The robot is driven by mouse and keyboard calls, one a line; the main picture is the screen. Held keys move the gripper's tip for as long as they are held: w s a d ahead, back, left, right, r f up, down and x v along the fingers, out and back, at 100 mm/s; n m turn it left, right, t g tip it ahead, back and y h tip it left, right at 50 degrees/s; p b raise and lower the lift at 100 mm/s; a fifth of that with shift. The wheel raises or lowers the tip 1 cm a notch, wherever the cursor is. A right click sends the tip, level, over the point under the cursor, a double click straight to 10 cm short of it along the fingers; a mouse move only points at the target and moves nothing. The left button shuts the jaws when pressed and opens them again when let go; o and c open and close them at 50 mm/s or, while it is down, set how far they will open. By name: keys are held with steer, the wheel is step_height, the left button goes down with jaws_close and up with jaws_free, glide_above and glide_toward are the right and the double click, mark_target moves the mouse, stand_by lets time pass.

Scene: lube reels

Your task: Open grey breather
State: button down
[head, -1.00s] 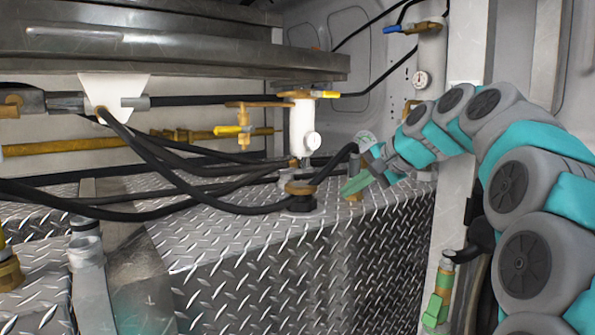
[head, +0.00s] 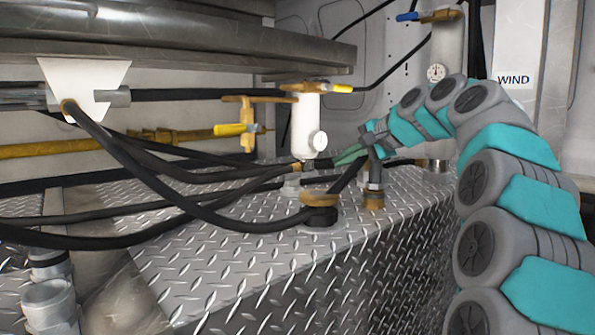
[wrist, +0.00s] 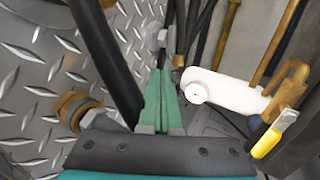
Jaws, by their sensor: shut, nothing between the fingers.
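My gripper (head: 338,160) has green fingers, closed together and empty. In the head view its tips are near the lower part of the white cylinder with a round gauge (head: 306,125). In the wrist view the shut fingers (wrist: 160,78) point towards a small grey fitting (wrist: 157,38) on the tread plate; it also shows in the head view (head: 291,185). A grey fitting on a brass base (head: 374,180) stands on the plate below my wrist. I cannot tell which grey fitting is the breather. Contact with either is not clear.
Black hoses (head: 150,180) cross the plate at left, one joining a brass and black fitting (head: 320,210). A yellow-handled valve (head: 236,129) is left of the cylinder. A metal shelf (head: 200,40) overhangs above. The diamond tread plate (head: 230,255) has bare room in front.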

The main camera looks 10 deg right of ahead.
stand_by(0.3)
glide_toward(298, 175)
steer(key=f, duration=0.1)
steer(key=w+f, duration=0.1)
steer(key=f, duration=0.1)
steer(key=shift+w+a+f, duration=0.2)
steer(key=shift+a+f, duration=0.05)
steer(key=shift+a, duration=0.05)
steer(key=shift+w+a, duration=0.55)
steer(key=shift+w, duration=0.4)
steer(key=shift+w+a+r, duration=0.1)
steer(key=shift+w+a, duration=0.4)
steer(key=shift+w, duration=0.25)
steer(key=shift+w+p, duration=0.1)
steer(key=shift+p, duration=0.3)
